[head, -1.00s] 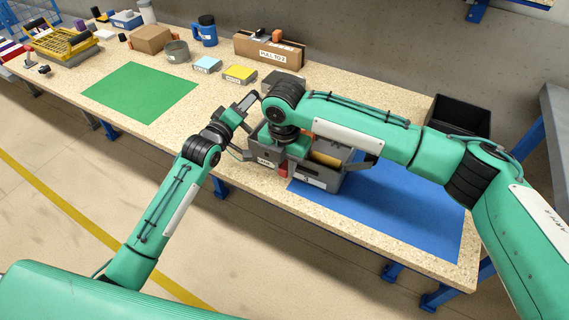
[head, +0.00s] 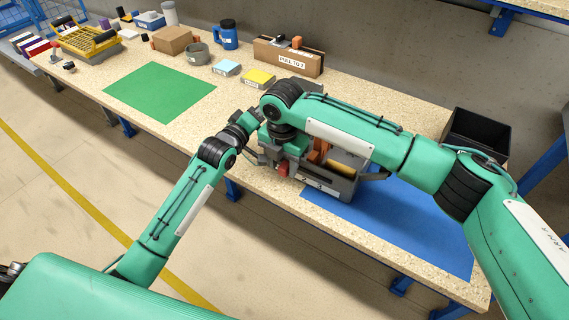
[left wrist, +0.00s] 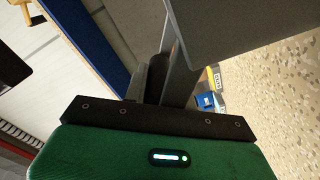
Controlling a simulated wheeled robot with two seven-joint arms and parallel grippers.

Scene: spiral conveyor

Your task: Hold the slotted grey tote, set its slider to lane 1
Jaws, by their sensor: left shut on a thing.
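The slotted grey tote (head: 345,187) stands by the near edge of the table, at the left end of the blue mat (head: 425,220). Its near face carries pale lane labels. A small red piece (head: 283,169), possibly the slider, shows at its left end; its lane is unclear. My left gripper (head: 256,152) is at the tote's left end, shut on it, with the fingers partly hidden. In the left wrist view, a grey panel (left wrist: 240,28) lies close to the fingers. My right gripper (head: 291,151) points down at the tote's left part; its fingertips are hidden.
An orange block (head: 319,151) shows at the tote. A green mat (head: 160,91) lies clear to the left. A cardboard box (head: 288,60), yellow box (head: 258,78) and blue mug (head: 227,36) stand behind. A black bin (head: 475,137) is at right.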

